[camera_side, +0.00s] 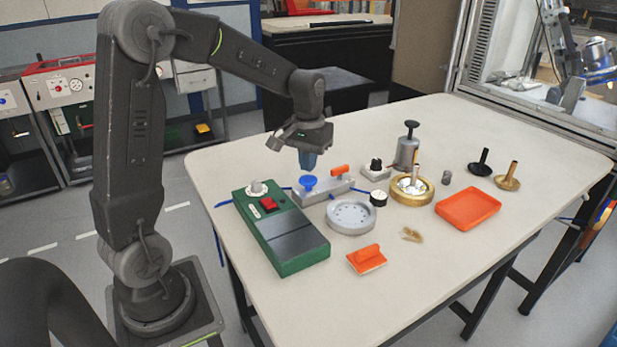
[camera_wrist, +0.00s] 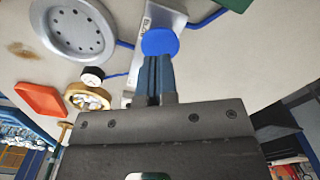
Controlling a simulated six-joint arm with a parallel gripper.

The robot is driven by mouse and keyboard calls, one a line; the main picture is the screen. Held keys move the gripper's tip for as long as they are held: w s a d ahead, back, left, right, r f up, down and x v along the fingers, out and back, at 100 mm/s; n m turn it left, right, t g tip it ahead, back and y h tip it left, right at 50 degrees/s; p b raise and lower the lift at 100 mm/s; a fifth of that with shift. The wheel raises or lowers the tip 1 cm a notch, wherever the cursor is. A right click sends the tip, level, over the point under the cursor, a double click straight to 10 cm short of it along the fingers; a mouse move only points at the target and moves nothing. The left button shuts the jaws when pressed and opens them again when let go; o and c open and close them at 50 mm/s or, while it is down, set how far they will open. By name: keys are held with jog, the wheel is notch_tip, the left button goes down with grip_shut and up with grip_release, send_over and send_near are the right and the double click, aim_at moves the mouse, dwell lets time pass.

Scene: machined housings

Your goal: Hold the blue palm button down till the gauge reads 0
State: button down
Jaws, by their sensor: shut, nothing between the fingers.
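The blue palm button (camera_side: 308,183) stands on a grey block (camera_side: 326,192) on the table. It also shows as a blue disc in the wrist view (camera_wrist: 159,42). My gripper (camera_side: 308,167) is shut and empty, fingers pointing down, directly above the button. In the wrist view my fingertips (camera_wrist: 156,58) overlap the near edge of the disc. I cannot tell whether they touch it. The small gauge (camera_side: 378,197), black with a white face, stands right of the block; it also shows in the wrist view (camera_wrist: 92,75). Its reading is too small to make out.
A green box (camera_side: 280,232) with a red switch stands left of the block. A grey round flange (camera_side: 351,216), a brass ring (camera_side: 412,189), an orange tray (camera_side: 468,208) and an orange stamp-like piece (camera_side: 367,260) lie around. Blue tubing runs by the block. The table's front right is clear.

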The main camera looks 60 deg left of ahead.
aim_at(308, 178)
dwell(0.3)
jog(key=shift+f, duration=1.6)
jog(key=shift+r, duration=0.1)
dwell(0.4)
jog(key=shift+r, duration=3)
